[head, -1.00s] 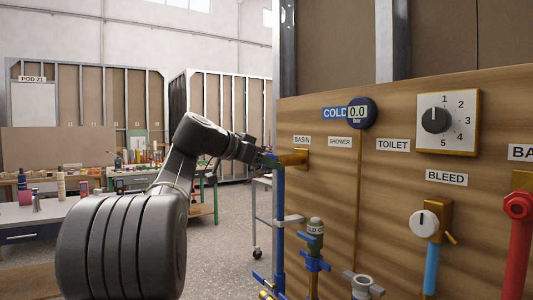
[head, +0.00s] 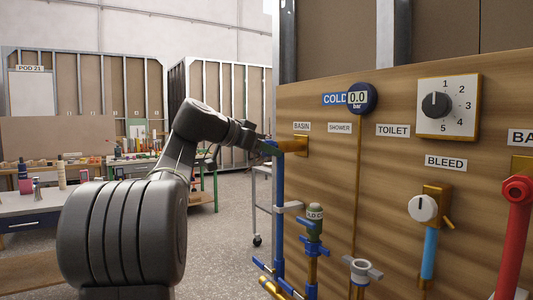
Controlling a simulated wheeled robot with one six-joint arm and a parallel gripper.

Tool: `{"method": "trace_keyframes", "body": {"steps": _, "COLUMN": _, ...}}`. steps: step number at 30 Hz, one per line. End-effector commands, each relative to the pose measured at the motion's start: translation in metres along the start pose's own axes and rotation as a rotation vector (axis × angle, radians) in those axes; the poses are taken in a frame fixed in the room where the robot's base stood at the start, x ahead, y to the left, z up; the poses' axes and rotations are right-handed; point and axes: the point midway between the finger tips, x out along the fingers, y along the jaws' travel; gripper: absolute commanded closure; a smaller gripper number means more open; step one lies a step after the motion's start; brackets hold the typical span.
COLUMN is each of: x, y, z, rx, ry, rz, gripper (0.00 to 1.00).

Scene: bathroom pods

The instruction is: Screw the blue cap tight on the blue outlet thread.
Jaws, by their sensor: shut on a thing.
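The brass basin outlet (head: 293,145) sticks out to the left from the wooden panel, just under the BASIN label (head: 302,127). My gripper (head: 264,147) is at the outlet's free end, small in the head view and seen from behind and the side. It is shut on the blue cap (head: 271,148), of which a small blue part shows against the end of the brass. The jaws and wrist hide most of the cap and the thread. I cannot tell how far the cap sits on the thread.
A blue vertical pipe (head: 278,215) runs just below the outlet. A green-topped valve (head: 315,222) and a grey fitting (head: 361,270) stand lower right. The COLD gauge (head: 362,98) reads 0.0. Workbenches stand at the left, with open floor between.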

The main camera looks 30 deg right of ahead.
Motion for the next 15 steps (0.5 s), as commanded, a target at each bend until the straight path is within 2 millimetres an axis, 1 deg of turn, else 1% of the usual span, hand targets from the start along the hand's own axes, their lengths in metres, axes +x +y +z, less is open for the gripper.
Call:
{"method": "trace_keyframes", "body": {"steps": 4, "x": 0.0001, "y": -0.0002, "z": 0.0007, "rx": 0.051, "ry": 0.004, "rz": -0.024, "gripper": 0.92}}
{"method": "trace_keyframes", "body": {"steps": 5, "x": -0.0008, "y": -0.0004, "z": -0.0014, "rx": 0.048, "ry": 0.003, "rz": -0.023, "gripper": 0.55}}
{"method": "trace_keyframes", "body": {"steps": 6, "x": -0.0009, "y": -0.0005, "z": -0.0017, "rx": 0.047, "ry": 0.003, "rz": -0.022, "gripper": 0.47}}
{"method": "trace_keyframes", "body": {"steps": 8, "x": -0.0008, "y": -0.0005, "z": -0.0015, "rx": 0.046, "ry": 0.003, "rz": -0.021, "gripper": 0.36}}
{"method": "trace_keyframes", "body": {"steps": 15, "x": -0.0005, "y": -0.0004, "z": -0.0009, "rx": 0.045, "ry": 0.001, "rz": -0.020, "gripper": 0.36}}
